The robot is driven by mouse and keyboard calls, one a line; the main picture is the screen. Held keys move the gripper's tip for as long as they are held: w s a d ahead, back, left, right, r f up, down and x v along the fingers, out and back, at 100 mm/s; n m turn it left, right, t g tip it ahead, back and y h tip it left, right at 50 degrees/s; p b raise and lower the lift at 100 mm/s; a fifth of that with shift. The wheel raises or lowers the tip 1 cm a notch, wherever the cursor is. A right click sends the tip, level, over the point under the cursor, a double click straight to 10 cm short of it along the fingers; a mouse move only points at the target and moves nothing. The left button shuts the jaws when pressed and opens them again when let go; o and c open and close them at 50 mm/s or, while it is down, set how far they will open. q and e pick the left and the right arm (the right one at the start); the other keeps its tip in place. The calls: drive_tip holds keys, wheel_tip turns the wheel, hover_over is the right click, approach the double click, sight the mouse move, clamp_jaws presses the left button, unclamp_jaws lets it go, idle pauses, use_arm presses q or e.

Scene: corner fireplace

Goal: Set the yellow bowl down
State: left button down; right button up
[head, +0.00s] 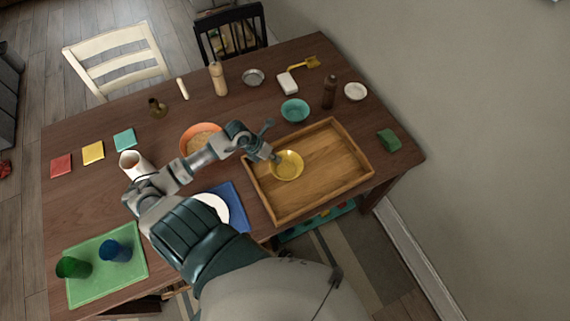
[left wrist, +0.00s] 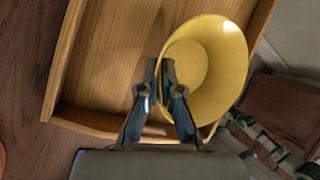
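The yellow bowl (head: 289,167) is at the left part of the wooden tray (head: 345,189), inside its outline in the head view. In the left wrist view the yellow bowl (left wrist: 222,65) shows its open inside, above the light wood of the tray (left wrist: 108,60). My left gripper (head: 274,157) is at the bowl's left rim. In the left wrist view the fingers of the left gripper (left wrist: 160,70) are close together with the rim between them. I cannot tell whether the bowl's base touches the tray floor. My right gripper is not in view.
The right part of the tray is empty. A teal bowl (head: 295,110) and a brown bottle (head: 330,92) stand behind it. A green block (head: 388,140) lies to its right. An orange bowl (head: 190,137) and a blue mat (head: 236,211) are left of it, near my arm.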

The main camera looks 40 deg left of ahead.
sight(276, 165)
use_arm(q)
wheel_tip(276, 165, down, 3)
drive_tip(key=shift+r, duration=0.1)
drive_tip(key=shift+d+f, duration=0.15)
drive_tip(key=shift+f, duration=0.4)
drive_tip(key=shift+d+f, duration=0.15)
drive_tip(key=shift+f, duration=0.35)
drive_tip(key=shift+d, duration=0.2)
drive_tip(key=shift+a+f, duration=0.1)
drive_tip(key=c, duration=1.3)
unclamp_jaws()
drive_tip(key=shift+a+f, duration=0.1)
drive_tip(key=shift+a, duration=0.15)
drive_tip(key=shift+c, duration=0.2)
drive_tip(key=shift+a, duration=0.15)
drive_tip(key=shift+r, duration=0.35)
drive_tip(key=shift+p+v, duration=0.3)
drive_tip(key=shift+v, duration=5.45)
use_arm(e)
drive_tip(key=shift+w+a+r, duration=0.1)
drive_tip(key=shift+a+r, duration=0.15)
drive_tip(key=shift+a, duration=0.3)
